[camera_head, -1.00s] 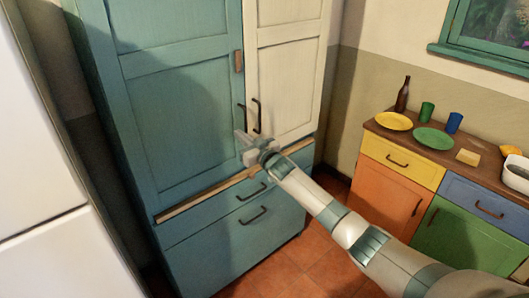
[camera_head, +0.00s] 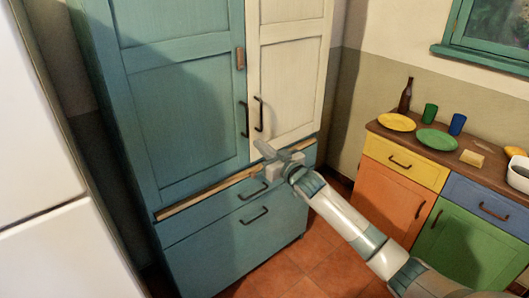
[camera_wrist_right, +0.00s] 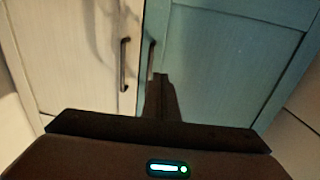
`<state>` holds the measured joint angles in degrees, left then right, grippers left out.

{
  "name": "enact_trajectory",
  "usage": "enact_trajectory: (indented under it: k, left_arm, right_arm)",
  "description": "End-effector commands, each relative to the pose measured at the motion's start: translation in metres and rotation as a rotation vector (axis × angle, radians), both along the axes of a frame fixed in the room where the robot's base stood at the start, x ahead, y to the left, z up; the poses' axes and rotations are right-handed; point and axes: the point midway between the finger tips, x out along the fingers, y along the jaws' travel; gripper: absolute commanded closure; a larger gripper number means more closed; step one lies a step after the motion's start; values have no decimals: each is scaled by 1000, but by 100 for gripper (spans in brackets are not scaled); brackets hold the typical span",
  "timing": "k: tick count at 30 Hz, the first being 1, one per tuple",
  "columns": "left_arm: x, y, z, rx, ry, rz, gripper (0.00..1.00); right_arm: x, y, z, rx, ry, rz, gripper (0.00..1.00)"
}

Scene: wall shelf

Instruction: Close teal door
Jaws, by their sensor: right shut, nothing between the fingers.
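The teal door (camera_head: 188,110) is the left door of a tall cupboard and appears closed, about level with the cream door (camera_head: 290,80) beside it. Its dark upright handle (camera_head: 244,119) stands near the seam, and the teal door also shows in the right wrist view (camera_wrist_right: 230,60), on the right side. My right gripper (camera_head: 264,150) is shut and empty, in front of the lower part of the doors near the seam. It holds neither handle, and I cannot tell whether it touches a door. My left gripper is not in view.
Teal drawers (camera_head: 222,238) with dark handles sit below a wooden ledge (camera_head: 205,194). At the right, a low counter (camera_head: 388,136) bears plates, cups and a bottle (camera_head: 405,95). A white surface (camera_head: 40,240) fills the left edge. Tiled floor (camera_head: 318,256) is open before the cupboard.

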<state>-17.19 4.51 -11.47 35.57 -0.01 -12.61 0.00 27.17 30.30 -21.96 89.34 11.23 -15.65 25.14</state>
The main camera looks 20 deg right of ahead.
Motion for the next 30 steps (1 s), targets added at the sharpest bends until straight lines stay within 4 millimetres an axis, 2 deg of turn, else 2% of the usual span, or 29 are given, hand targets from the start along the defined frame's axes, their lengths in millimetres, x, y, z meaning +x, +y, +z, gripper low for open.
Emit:
enact_trajectory:
  k: [7, 23, 26, 30]
  left_arm:
    - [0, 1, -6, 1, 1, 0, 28]
    - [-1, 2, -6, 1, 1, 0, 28]
    - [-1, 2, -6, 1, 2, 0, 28]
    - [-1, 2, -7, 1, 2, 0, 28]
  right_arm:
    - [-15, -4, 0, 0, 0, 1, 100]
    - [-16, -5, 0, 0, 1, 0, 100]
    - [-16, -6, -7, -1, 9, -3, 100]
    - [-18, -10, -35, -8, 44, -18, 100]
